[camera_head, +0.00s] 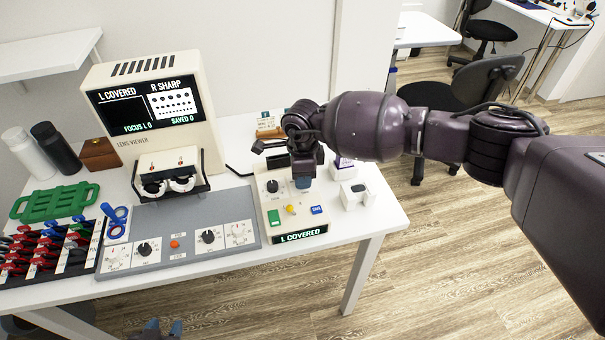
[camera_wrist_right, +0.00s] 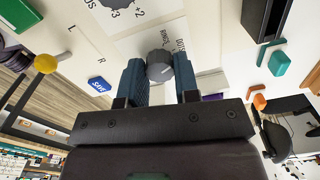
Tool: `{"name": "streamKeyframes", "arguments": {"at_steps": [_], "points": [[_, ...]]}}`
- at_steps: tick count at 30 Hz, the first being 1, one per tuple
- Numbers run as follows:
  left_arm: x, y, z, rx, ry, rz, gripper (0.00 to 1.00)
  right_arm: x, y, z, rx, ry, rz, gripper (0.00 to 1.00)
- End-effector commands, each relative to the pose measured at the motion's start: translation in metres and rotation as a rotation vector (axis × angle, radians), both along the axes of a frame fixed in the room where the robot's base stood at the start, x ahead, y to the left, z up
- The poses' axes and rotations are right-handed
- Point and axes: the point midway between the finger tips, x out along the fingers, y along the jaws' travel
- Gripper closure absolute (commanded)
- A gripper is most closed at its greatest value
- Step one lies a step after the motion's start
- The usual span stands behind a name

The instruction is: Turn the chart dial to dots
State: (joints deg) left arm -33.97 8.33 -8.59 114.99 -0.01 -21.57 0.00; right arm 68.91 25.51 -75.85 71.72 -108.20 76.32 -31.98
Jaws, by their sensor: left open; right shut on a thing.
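The chart dial (camera_wrist_right: 159,63) is a grey round knob on the cream control box (camera_head: 263,218); "RINGS" and "DOTS" are printed beside it in the right wrist view. My right gripper (camera_wrist_right: 159,77) is shut on it, one blue finger on each side. In the head view my right gripper (camera_head: 303,181) comes down over the box and hides the dial. I cannot tell which label the dial points to. The lens viewer screen (camera_head: 146,104) reads "L COVERED" and "R SHARP", with dark dots on a white chart. My left gripper (camera_head: 160,330) is open at the bottom edge, partly cut off.
The box has a black knob (camera_head: 272,186), a yellow lever (camera_head: 290,208), a green button (camera_head: 274,217) and a blue button (camera_head: 317,210). A grey panel (camera_head: 190,263) with knobs lies left of it. A white block (camera_head: 357,194) stands close right, near the table edge.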

Motion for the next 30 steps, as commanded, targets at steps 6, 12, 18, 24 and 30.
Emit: {"name": "streamKeyframes", "arguments": {"at_steps": [6, 12, 18, 24, 30], "points": [[-0.0038, 0.0003, -0.0003, -0.001, 0.006, 0.004, 0.57, 0.0004, -0.0008, 0.0006, -0.002, -0.001, -0.058, 0.94], [-0.0064, 0.0007, -0.0024, -0.001, 0.012, 0.006, 0.57, 0.0004, -0.0008, -0.0001, -0.002, -0.001, -0.073, 0.94], [-0.0055, 0.0005, -0.0022, -0.002, 0.011, 0.005, 0.57, 0.0004, -0.0008, -0.0002, -0.002, -0.001, -0.072, 0.94], [-0.0014, -0.0001, -0.0003, -0.002, 0.003, 0.003, 0.57, 0.0003, -0.0008, -0.0003, -0.001, 0.0, -0.072, 0.53], [0.0035, -0.001, 0.0028, -0.002, -0.007, 0.001, 0.57, 0.0001, -0.0004, -0.0002, -0.001, 0.0, -0.071, 0.45]]}}
